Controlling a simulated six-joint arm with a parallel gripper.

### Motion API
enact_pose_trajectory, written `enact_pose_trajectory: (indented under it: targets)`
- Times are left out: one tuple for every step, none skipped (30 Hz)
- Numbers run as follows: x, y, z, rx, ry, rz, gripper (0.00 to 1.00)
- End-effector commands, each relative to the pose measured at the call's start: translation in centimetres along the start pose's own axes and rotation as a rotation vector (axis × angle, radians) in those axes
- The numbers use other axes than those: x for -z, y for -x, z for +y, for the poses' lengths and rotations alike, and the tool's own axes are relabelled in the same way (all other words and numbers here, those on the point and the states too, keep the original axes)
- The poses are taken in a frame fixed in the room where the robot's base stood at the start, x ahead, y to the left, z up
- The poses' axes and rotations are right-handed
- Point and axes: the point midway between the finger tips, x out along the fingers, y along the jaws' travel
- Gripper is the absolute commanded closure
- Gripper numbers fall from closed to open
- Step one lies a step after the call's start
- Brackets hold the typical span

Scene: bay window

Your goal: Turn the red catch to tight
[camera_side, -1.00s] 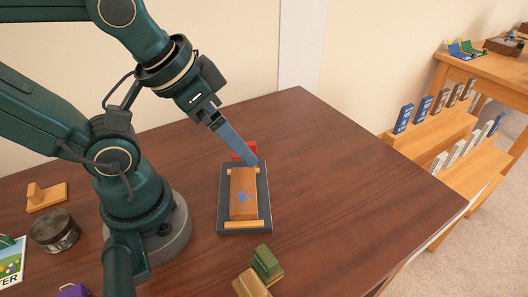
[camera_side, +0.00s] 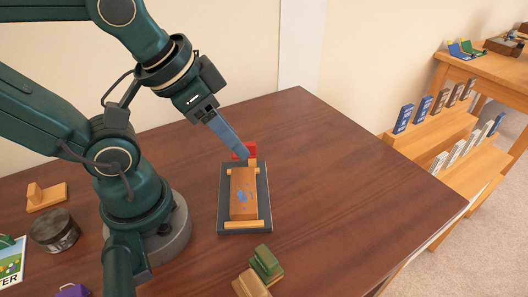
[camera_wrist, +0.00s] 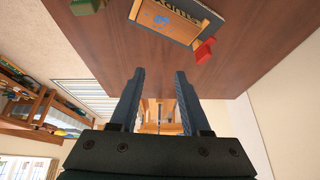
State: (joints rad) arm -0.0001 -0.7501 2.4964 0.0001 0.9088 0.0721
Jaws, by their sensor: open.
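The red catch (camera_side: 250,148) stands at the far end of a dark board (camera_side: 231,170) on the table, partly hidden behind my gripper's finger in the side view. In the wrist view the red catch (camera_wrist: 204,50) sits at the board's corner, right of and beyond the fingertips. On the board lies a wooden block (camera_side: 243,195) with a blue mark, between light wooden bars. My gripper (camera_side: 246,156) is open and empty, its tips close to the catch; I cannot tell whether they touch. In the wrist view the two fingers (camera_wrist: 160,73) are spread apart with nothing between them.
A green piece (camera_side: 266,262) and a tan piece stand near the table's front. A dark round tin (camera_side: 54,231) and a wooden piece (camera_side: 47,196) lie left of my base. The table's right side is clear.

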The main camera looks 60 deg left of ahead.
Motion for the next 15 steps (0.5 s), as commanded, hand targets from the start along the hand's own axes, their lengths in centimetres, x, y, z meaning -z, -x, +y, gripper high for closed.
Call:
enact_pose_trajectory:
  targets:
    - [0.3, 0.3, 0.0, 0.001, -0.049, 0.007, 0.53]
    - [0.6, 0.4, -0.1, 0.001, -0.085, 0.005, 0.53]
    - [1.0, 0.5, -0.2, 0.003, -0.136, -0.003, 0.53]
    - [1.4, 0.5, -0.4, 0.005, -0.174, -0.016, 0.53]
    - [1.7, 0.4, -0.6, 0.006, -0.21, -0.033, 0.53]
    - [2.1, 0.3, -0.9, 0.008, -0.251, -0.055, 0.53]
    - [2.4, 0.2, -1.2, 0.008, -0.279, -0.072, 0.53]
    - [2.7, 0.0, -1.4, 0.007, -0.305, -0.089, 0.53]
    - [3.1, -0.2, -1.9, 0.005, -0.337, -0.116, 0.53]
    - [3.4, -0.5, -2.2, 0.002, -0.36, -0.136, 0.53]
    - [3.7, -0.8, -2.6, -0.001, -0.382, -0.156, 0.53]
    - [4.0, -1.2, -3.1, -0.008, -0.408, -0.187, 0.53]
    - [4.3, -1.6, -3.6, -0.014, -0.427, -0.21, 0.53]
    - [4.5, -2.0, -4.1, -0.021, -0.444, -0.233, 0.53]
    - [4.8, -2.6, -4.7, -0.034, -0.461, -0.266, 0.53]
